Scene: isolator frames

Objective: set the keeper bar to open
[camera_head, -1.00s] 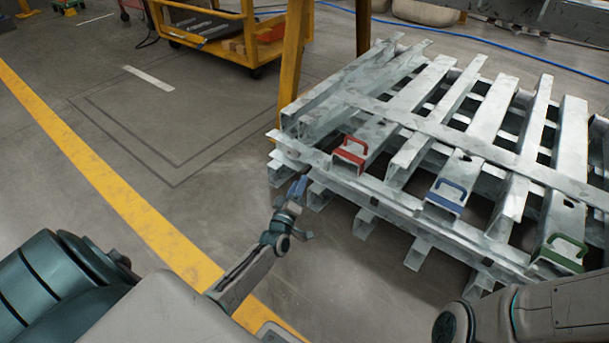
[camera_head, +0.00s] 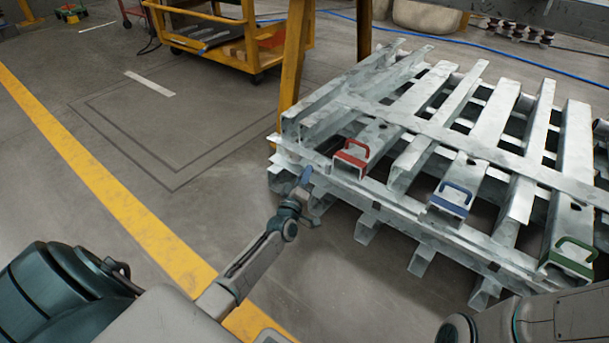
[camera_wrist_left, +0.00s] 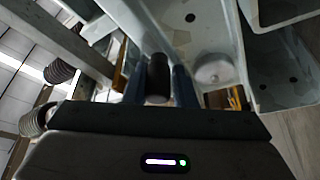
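A long pale metal bar (camera_head: 400,205) runs along the near edge of the rack; I take it to be the keeper bar, though nothing marks it. My left gripper (camera_head: 306,176) is at the rack's near left corner, by the bar's left end. In the left wrist view, a dark round knob (camera_wrist_left: 157,85) stands between the two bluish fingers. The fingers look apart, close on either side of it; contact cannot be made out. In the head view the gripper hides the knob. My right gripper is out of view.
The metal rack (camera_head: 445,133) carries slats with a red handle (camera_head: 351,151), a blue handle (camera_head: 454,193) and a green handle (camera_head: 574,255). A yellow post (camera_head: 295,60) stands behind its left corner, near a yellow cart (camera_head: 215,45).

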